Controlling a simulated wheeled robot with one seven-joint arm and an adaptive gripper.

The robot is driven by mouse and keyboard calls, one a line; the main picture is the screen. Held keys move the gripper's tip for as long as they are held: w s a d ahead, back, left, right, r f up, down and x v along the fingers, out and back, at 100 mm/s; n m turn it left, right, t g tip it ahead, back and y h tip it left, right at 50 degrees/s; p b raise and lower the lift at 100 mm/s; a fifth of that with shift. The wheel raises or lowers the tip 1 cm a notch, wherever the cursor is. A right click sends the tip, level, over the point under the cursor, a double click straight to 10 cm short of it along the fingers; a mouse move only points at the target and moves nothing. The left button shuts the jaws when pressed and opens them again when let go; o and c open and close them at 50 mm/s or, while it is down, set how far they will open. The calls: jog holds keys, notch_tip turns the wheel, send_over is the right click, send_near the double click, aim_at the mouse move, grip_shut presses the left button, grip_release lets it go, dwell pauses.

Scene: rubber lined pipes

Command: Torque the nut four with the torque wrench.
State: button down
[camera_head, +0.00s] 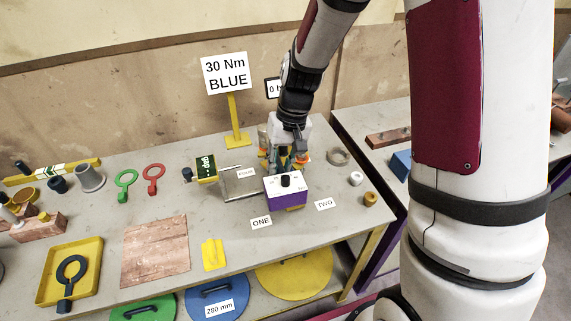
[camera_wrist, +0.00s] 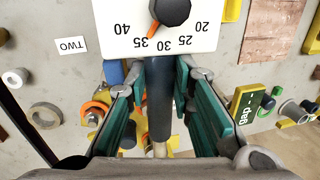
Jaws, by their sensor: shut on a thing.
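My gripper (camera_head: 287,160) is over the middle of the table, behind a purple box with a white dial top (camera_head: 284,185). In the wrist view its teal fingers (camera_wrist: 158,98) are shut around a dark cylindrical handle (camera_wrist: 159,90), which looks like the torque wrench. The handle meets the edge of the white dial panel (camera_wrist: 140,45); I cannot tell if they are joined. I cannot pick out nut four; my gripper hides much of the place behind the box.
A sign (camera_head: 226,73) reads "30 Nm BLUE". A grey ring (camera_head: 339,157) and brass piece (camera_head: 370,199) are at right. A green gauge (camera_head: 206,169) and yellow tray (camera_head: 97,252) are at left.

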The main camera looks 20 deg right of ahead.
jog(key=a+m, duration=0.2)
jog(key=a, duration=0.1)
jog(key=shift+w+a+m+t+p, duration=0.3)
jog(key=shift+a+m+p, duration=0.05)
jog(key=shift+m, duration=0.05)
jog(key=shift+r, duration=0.2)
notch_tip(320, 180, up, 10)
jog(key=p, duration=0.2)
jog(key=shift+f+p, duration=0.15)
jog(key=shift+p, duration=0.15)
dwell(0.8)
jog(key=shift+f, duration=0.1)
